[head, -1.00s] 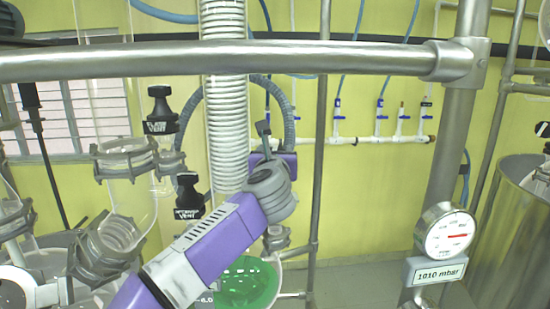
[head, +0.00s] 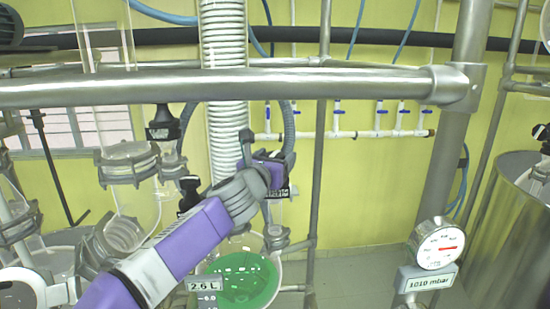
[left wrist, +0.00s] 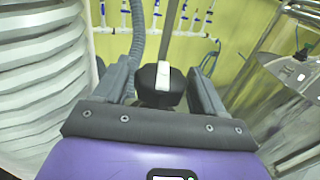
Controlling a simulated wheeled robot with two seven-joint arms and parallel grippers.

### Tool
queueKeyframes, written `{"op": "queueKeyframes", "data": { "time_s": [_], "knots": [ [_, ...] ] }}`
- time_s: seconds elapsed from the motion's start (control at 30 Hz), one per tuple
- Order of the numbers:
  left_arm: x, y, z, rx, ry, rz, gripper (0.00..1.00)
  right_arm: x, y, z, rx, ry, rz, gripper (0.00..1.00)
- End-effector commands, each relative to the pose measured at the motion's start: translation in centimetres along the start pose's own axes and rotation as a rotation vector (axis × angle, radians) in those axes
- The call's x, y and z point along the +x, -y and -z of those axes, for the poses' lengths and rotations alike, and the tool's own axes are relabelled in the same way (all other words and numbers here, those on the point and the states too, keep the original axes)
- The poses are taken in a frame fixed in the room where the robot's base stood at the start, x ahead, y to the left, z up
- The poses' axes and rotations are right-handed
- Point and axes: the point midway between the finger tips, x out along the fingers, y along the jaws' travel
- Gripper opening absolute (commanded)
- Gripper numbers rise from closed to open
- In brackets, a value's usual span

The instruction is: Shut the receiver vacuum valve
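My left gripper (left wrist: 162,92) is open. In the left wrist view a black valve knob (left wrist: 146,86) with a white stripe lies between its two grey fingers, with a gap showing on the left side and less on the right. In the head view my left gripper (head: 256,146) covers most of this valve. A black label with white lettering, partly hidden, shows just beside it (head: 281,192); the last word looks like "vacuum". The receiver flask (head: 243,282) with green liquid is below, with a 2.6 L tag. My right gripper is not in view.
Black vent valves stand to the left, one higher (head: 162,122) and one lower (head: 188,190). A white ribbed hose (head: 225,110) runs close by the gripper. A steel rail (head: 330,85) crosses in front. A gauge (head: 438,243) has a 1010 mbar tag.

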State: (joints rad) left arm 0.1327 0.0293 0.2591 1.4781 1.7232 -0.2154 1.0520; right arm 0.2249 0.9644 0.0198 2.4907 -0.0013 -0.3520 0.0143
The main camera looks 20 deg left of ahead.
Motion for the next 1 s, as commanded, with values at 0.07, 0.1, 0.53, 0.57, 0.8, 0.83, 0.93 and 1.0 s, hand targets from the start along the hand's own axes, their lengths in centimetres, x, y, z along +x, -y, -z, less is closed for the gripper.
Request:
{"op": "queueKeyframes", "data": {
  "time_s": [0.07, 0.1, 0.53, 0.57, 0.8, 0.83, 0.93, 1.0],
  "knots": [
    [0.0, 0.0, -0.1, 0.0, 0.001, 0.0, 0.7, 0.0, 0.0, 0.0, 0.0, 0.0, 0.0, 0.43],
    [0.0, 0.0, -0.1, 0.0, 0.001, 0.0, 0.7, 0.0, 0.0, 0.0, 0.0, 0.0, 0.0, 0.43],
    [0.0, 0.3, 0.3, -0.003, 0.004, -0.213, 0.7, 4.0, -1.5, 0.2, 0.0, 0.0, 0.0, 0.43],
    [0.1, 0.3, 0.3, 0.0, 0.001, -0.236, 0.7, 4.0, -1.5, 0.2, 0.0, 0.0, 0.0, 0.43],
    [0.1, 0.4, -0.1, -0.001, 0.002, -0.437, 0.7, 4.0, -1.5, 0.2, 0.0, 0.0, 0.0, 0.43],
    [0.1, 0.4, -0.2, 0.001, 0.0, -0.464, 0.7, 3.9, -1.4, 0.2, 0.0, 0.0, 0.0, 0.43],
    [0.1, 0.4, -0.3, 0.001, 0.0, -0.559, 0.7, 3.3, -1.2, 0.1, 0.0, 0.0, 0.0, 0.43],
    [0.1, 0.4, -0.4, 0.0, 0.002, -0.623, 0.7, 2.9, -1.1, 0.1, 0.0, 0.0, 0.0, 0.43]
  ]
}}
